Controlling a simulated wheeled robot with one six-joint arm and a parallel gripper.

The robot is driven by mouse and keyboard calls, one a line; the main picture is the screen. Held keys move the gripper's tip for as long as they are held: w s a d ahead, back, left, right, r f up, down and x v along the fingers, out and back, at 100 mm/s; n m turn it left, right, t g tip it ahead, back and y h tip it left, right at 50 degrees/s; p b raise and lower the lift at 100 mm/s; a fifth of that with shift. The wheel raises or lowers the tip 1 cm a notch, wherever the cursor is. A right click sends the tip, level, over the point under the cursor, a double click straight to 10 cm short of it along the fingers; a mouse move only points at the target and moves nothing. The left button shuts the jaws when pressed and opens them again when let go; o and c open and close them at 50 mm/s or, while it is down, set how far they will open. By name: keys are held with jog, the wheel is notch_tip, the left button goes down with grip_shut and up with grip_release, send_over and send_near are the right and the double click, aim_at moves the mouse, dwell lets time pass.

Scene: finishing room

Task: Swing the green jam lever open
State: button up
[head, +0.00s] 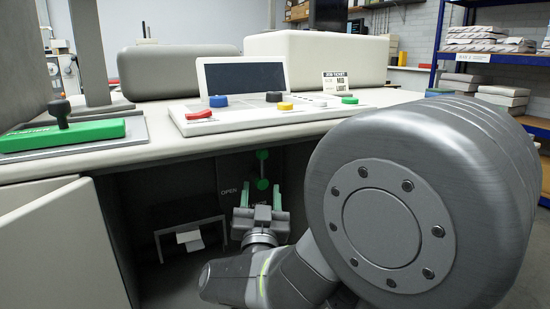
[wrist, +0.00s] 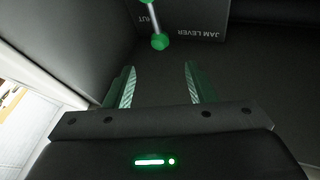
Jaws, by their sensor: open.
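The green jam lever (head: 263,170) is inside the dark opening under the machine's top, with a green end at top and bottom. It also shows in the wrist view (wrist: 158,41) as a pale rod with green ends, beside a plate marked "JAM LEVER" (wrist: 195,30). My gripper (head: 262,196) is inside the opening, just below the lever in the head view. In the wrist view its green fingers (wrist: 160,80) are apart with nothing between them. The lever's near green knob lies beyond the fingertips, between their lines, and appears apart from them. The word "OPEN" shows left of the lever.
An open door panel (head: 62,250) stands at the left of the opening. A grey bracket with a white paper piece (head: 190,238) is inside, left of my gripper. The machine top (head: 150,147) overhangs the opening, with a control panel (head: 255,115) on it.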

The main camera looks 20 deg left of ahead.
aim_at(262, 158)
jog(key=x, duration=1.3)
jog(key=shift+b, duration=0.3)
grip_shut()
